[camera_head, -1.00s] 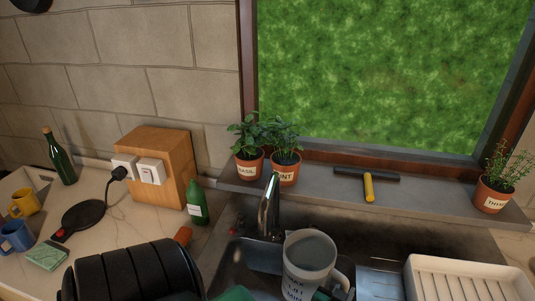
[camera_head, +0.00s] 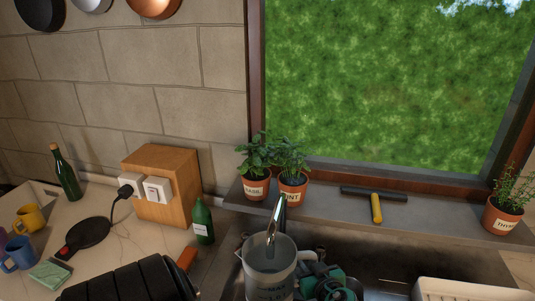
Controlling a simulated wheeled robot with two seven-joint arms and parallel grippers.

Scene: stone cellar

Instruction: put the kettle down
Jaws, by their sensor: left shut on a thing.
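The kettle (camera_head: 268,274) is a pale translucent jug with a "MAX" mark, at the bottom middle over the sink, right by the tap. Its handle is on its right side. My left gripper (camera_head: 323,279), teal and black, is at the handle, shut on the kettle; its fingertips are partly hidden. The kettle's lower part is cut off by the frame, so I cannot tell if it touches anything. A round black kettle base (camera_head: 84,233) lies on the counter at left, with a cord to the wall sockets. My right gripper is not in view.
The tap (camera_head: 279,215) stands close behind the kettle. Blue (camera_head: 17,254) and yellow (camera_head: 30,218) mugs and a green sponge (camera_head: 50,274) surround the base. Green bottles (camera_head: 203,222) (camera_head: 65,174) stand farther back. A white drying rack (camera_head: 470,290) is at right.

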